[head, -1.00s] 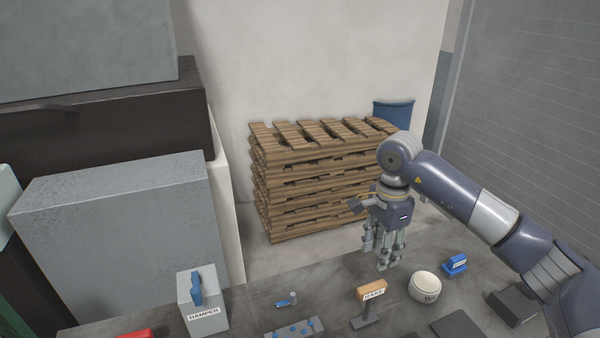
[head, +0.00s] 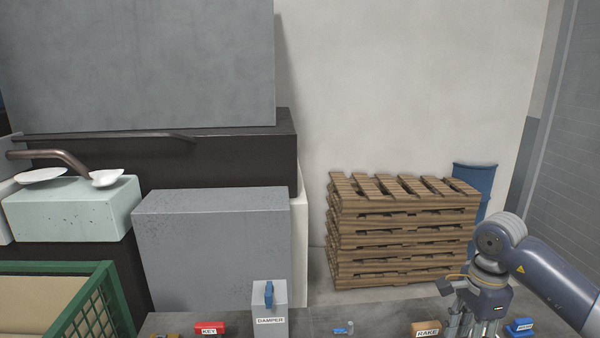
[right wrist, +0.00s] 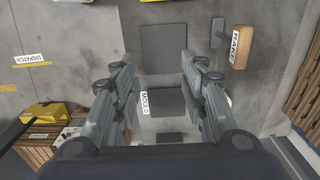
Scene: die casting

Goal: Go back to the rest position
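My right gripper (head: 474,326) is at the lower right of the head view, above the bench, with its fingers pointing down and cut by the bottom edge. In the right wrist view its two fingers stand apart, and the gap between them (right wrist: 157,72) is empty, with bare bench and dark pads below. The orange-tan block labelled RAKE (head: 425,329) is left of the gripper in the head view; it also shows in the wrist view (right wrist: 241,47). A blue block (head: 519,327) is right of the gripper. My left gripper is not in view.
A grey DAMPER box (head: 270,308) with a blue handle and a red KEY block (head: 209,328) stand along the bench. Stacked pallets (head: 400,240) and a blue barrel (head: 480,185) are behind. A green-framed crate (head: 108,300) is at lower left. A dark pad (right wrist: 163,48) lies on the bench.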

